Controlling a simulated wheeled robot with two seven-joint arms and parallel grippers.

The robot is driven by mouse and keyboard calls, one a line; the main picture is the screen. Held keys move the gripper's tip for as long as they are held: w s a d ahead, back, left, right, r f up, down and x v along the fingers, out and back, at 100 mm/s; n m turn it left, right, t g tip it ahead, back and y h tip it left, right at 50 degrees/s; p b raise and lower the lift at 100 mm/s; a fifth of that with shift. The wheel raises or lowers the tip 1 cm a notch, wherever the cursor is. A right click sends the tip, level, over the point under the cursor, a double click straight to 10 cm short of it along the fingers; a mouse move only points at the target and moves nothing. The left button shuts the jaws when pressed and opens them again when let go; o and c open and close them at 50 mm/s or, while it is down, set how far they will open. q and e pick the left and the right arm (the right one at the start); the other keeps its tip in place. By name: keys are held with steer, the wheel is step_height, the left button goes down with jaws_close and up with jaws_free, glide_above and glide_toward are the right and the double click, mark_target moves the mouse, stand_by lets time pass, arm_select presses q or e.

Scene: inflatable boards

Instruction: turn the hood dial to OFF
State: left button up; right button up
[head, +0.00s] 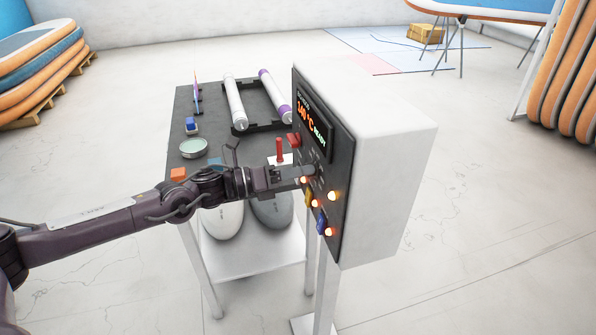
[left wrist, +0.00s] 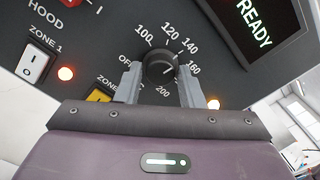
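The round black dial (left wrist: 160,67) is on the dark front panel of the hood's control box (head: 327,185). Printed around it are OFF at the left, 100, 120, 140, 160 and 200. Its small light mark seems to point right, towards 160; the exact setting is hard to read. My left gripper (head: 305,172) is at the panel, with one grey fingertip on each side of the dial in the left wrist view (left wrist: 161,76). Whether the fingertips press on the dial is unclear. In the head view the gripper mostly hides the dial. My right gripper is out of view.
The display (head: 314,121) reads 140 °C READY. A red HOOD switch (left wrist: 68,3), a white ZONE 1 switch (left wrist: 33,62), a yellow switch (left wrist: 99,96) and lit orange lamps surround the dial. A dark table (head: 210,98) with rollers stands behind.

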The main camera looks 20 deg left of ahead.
arm_select(q)
steer(key=c, duration=0.5)
steer(key=shift+n, duration=0.4)
steer(key=shift+c, duration=0.2)
steer(key=shift+n+p, duration=3.9)
steer(key=shift+n, duration=9.7)
steer(key=shift+f, duration=0.1)
